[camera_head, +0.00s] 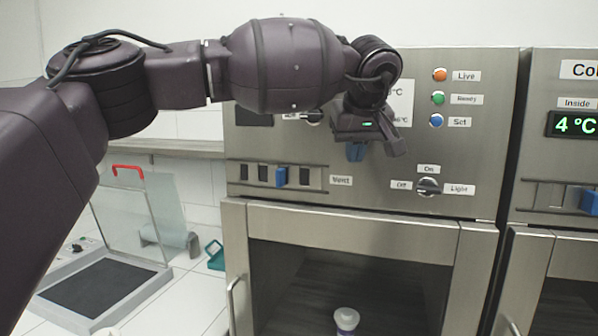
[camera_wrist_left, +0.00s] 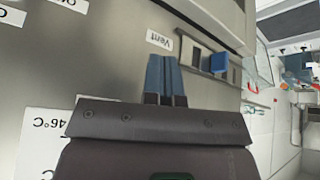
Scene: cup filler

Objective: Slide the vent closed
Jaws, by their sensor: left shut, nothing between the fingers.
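The vent (camera_head: 244,173) is a horizontal strip with several dark slots on the steel front panel, left of a "Vent" label (camera_head: 341,180). The knob also shows in the left wrist view (camera_wrist_left: 219,62), right of my fingers. My left gripper (camera_head: 356,152) has blue fingertips, pressed together and empty. It is up and to the right of the knob, apart from it, above the label. In the left wrist view the closed fingers (camera_wrist_left: 166,76) point toward the "Vent" label (camera_wrist_left: 158,40).
A light knob (camera_head: 428,187) and three coloured lamps (camera_head: 438,98) sit on the panel at right. Below is a compartment with a white cup (camera_head: 346,321). A neighbouring cold unit has another blue slider (camera_head: 590,200). A glass-lidded device (camera_head: 105,280) stands at lower left.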

